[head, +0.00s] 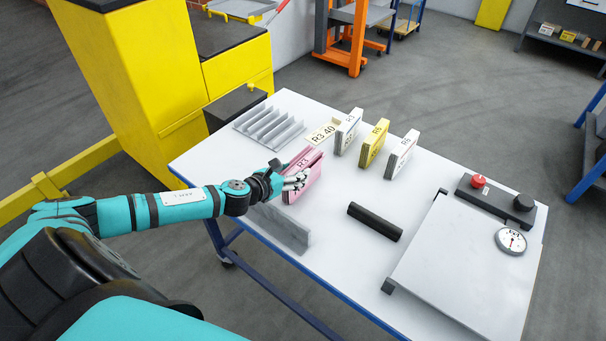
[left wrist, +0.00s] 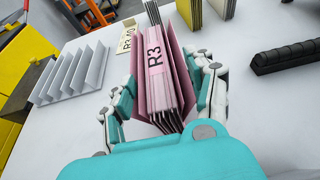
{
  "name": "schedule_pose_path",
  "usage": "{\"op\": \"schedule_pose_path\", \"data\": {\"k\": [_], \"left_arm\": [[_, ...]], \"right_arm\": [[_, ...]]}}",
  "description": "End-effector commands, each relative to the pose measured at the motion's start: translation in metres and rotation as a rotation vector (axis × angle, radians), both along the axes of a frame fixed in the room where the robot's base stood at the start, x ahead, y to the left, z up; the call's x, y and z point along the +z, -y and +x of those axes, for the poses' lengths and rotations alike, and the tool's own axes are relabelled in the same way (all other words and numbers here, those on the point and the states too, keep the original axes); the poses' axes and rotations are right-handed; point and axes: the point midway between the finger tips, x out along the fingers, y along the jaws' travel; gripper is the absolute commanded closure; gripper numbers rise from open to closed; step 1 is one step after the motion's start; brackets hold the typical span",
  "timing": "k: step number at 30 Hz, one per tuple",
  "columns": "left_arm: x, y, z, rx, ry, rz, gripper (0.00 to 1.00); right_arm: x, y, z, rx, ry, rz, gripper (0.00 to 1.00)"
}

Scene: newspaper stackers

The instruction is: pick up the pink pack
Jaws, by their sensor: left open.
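The pink pack (head: 301,165) stands upright on the white table, a bundle of folded sheets with an R3 label. It also shows in the left wrist view (left wrist: 160,85), in the middle. My left gripper (head: 290,182) is at the pack's near end. In the left wrist view the open fingers (left wrist: 163,92) lie on either side of the pack. I cannot tell whether they touch it. Part of the pack's lower near end is hidden behind the gripper. My right gripper is not in view.
A grey slotted rack (head: 268,127) stands at the table's left. A grey upright plate (head: 282,229), black bar (head: 375,221) and scale-like device (head: 465,265) are nearby.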

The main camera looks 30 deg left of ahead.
Motion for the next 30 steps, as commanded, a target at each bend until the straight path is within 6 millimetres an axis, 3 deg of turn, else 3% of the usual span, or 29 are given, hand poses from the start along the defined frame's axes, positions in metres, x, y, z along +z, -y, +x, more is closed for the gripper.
{"op": "schedule_pose_path", "data": {"k": [12, 21, 30], "left_arm": [[-0.018, 0.001, 0.044, 0.002, 0.001, -0.002, 0.44], [-0.021, 0.001, 0.048, -0.001, -0.001, -0.001, 0.44], [-0.021, 0.001, 0.048, 0.0, -0.001, -0.001, 0.81]], "right_arm": [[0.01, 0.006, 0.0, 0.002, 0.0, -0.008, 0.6], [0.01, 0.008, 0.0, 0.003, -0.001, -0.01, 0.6], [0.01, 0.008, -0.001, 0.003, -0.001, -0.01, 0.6]]}}
